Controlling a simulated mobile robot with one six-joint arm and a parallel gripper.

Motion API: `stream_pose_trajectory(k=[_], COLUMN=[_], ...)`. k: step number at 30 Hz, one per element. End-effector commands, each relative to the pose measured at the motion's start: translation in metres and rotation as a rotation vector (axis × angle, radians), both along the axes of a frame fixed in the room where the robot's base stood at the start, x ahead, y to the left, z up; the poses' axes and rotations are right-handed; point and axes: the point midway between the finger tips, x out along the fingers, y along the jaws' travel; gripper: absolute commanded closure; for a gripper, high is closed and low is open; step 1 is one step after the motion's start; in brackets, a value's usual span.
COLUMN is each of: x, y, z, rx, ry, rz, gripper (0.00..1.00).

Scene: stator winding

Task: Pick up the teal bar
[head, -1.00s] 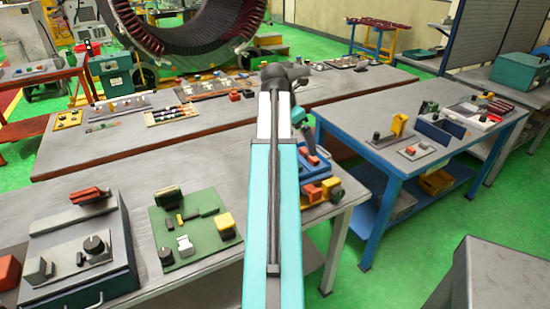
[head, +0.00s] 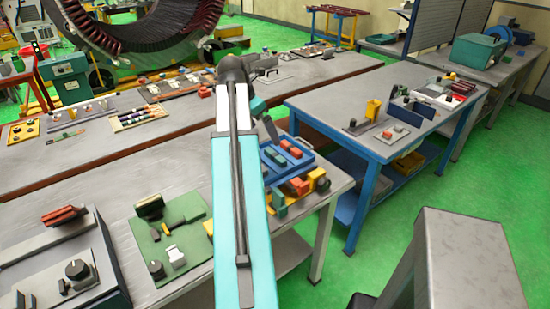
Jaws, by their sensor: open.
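A blue tray (head: 305,166) stands at the right end of the near workbench, with small red and teal-green bars in it. A teal-green bar (head: 273,156) shows at the tray's left side; it is too small to tell it well from the others. My teal arm crosses the middle of the view and bends down behind itself. Its dark end with my gripper (head: 271,131) is just above the tray's far left corner, open and apart from the bars. The fingers are small and partly hidden.
Yellow and red blocks (head: 300,186) sit beside the tray's front. A green board with parts (head: 195,210) and a grey fixture (head: 85,245) lie left on the near bench. A blue-legged table (head: 350,160) stands right; green floor lies between.

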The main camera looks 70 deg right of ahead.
Motion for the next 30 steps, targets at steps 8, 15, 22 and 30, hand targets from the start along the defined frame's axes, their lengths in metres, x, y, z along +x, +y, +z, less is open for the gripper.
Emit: stream_pose_trajectory(k=[8, 15, 22, 30], x=[-0.006, -0.011, -0.015, -0.018], y=[-0.008, -0.016, -0.024, -0.027], z=[-0.022, -0.045, -0.066, -0.076], rx=[0.002, 0.002, 0.002, 0.0], ry=[0.0, 0.0, 0.001, 0.0], rz=[-0.002, -0.002, -0.002, -0.002], gripper=[0.0, 0.0, 0.0, 0.0])
